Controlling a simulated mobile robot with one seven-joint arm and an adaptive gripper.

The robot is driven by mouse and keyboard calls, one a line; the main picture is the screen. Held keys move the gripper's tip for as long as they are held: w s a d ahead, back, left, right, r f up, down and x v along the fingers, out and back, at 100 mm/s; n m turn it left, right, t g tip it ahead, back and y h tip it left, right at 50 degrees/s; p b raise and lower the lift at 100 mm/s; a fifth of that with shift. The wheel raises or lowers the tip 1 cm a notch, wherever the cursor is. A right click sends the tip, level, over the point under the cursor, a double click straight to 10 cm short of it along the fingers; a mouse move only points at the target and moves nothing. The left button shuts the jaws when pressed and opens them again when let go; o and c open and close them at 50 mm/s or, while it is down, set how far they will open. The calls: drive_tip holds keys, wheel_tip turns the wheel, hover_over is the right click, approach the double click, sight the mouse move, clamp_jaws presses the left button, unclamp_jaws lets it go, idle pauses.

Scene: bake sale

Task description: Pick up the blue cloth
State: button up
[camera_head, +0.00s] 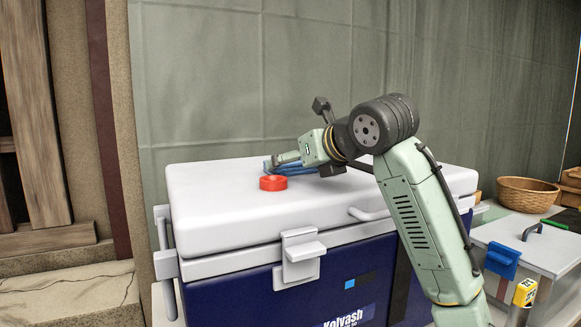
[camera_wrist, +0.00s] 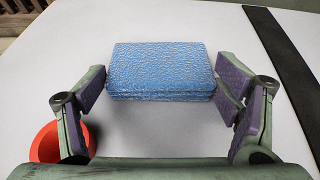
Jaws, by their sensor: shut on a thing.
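The blue cloth (camera_wrist: 160,70) is a folded, textured block on the white cooler lid in the wrist view. In the head view it shows as a blue patch (camera_head: 291,170), partly hidden by my gripper (camera_head: 296,164). In the wrist view my gripper (camera_wrist: 164,90) has its purple-padded fingers on the left and right sides of the cloth, shut on it. I cannot tell whether the cloth is clear of the lid.
A red ring (camera_head: 273,183) lies on the lid beside the cloth, near my left finger in the wrist view (camera_wrist: 45,150). The cooler (camera_head: 220,215) has a front latch (camera_head: 301,254). A basket (camera_head: 527,194) and a white box (camera_head: 515,248) stand at the right. The lid's left part is clear.

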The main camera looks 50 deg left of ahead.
drive_tip(key=c, duration=0.4)
drive_tip(key=shift+o, duration=0.2)
